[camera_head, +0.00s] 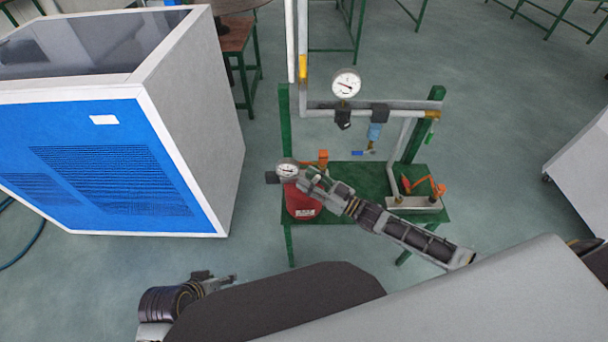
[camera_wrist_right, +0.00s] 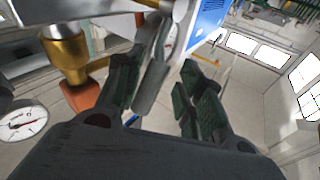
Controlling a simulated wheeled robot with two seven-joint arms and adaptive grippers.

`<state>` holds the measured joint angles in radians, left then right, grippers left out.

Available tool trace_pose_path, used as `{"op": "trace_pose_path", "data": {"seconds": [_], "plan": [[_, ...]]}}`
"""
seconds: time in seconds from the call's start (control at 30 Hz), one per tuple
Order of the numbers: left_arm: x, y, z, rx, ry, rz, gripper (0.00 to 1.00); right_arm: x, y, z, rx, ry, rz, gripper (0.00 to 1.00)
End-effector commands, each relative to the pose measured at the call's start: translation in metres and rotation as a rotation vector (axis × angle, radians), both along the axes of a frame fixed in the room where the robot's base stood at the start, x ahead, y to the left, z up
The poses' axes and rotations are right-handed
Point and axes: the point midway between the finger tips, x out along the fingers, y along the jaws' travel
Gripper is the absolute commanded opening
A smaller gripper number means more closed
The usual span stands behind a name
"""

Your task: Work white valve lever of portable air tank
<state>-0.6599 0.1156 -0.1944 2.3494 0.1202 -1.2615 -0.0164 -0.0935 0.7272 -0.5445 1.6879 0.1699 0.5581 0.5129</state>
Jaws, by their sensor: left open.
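The portable air tank (camera_head: 303,207) is a red cylinder with a white label, standing on a green bench. A round gauge (camera_head: 288,170) sits at its top. My right gripper (camera_head: 303,178) is at the top of the tank, beside the gauge, and hides much of the valve. In the right wrist view its finger pads (camera_wrist_right: 160,92) are apart. A pale grey elongated piece (camera_wrist_right: 152,85) lies against the left finger; I cannot tell whether it is the white lever. My left gripper (camera_head: 232,279) is open and empty, low over the floor, away from the tank.
The green bench (camera_head: 345,207) carries a pipe frame with a gauge (camera_head: 346,83) and a blue-handled valve. Orange-handled fittings (camera_head: 437,187) stand at its right. A large blue and white generator (camera_head: 110,160) stands left. Open floor lies between generator and bench.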

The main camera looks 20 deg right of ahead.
Motion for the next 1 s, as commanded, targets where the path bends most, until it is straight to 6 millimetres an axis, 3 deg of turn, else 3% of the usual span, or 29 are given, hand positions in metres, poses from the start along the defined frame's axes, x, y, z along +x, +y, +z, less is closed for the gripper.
{"op": "trace_pose_path", "data": {"seconds": [0.5, 1.0], "plan": [[0.000, 0.000, 0.026, 0.000, 0.000, 0.000, 0.51, 0.001, 0.012, 0.004, -0.165, 0.040, 0.003, 0.37], [0.000, 0.000, 0.030, 0.000, 0.000, 0.000, 0.51, 0.002, 0.014, 0.002, -0.207, 0.050, 0.001, 0.37]]}}
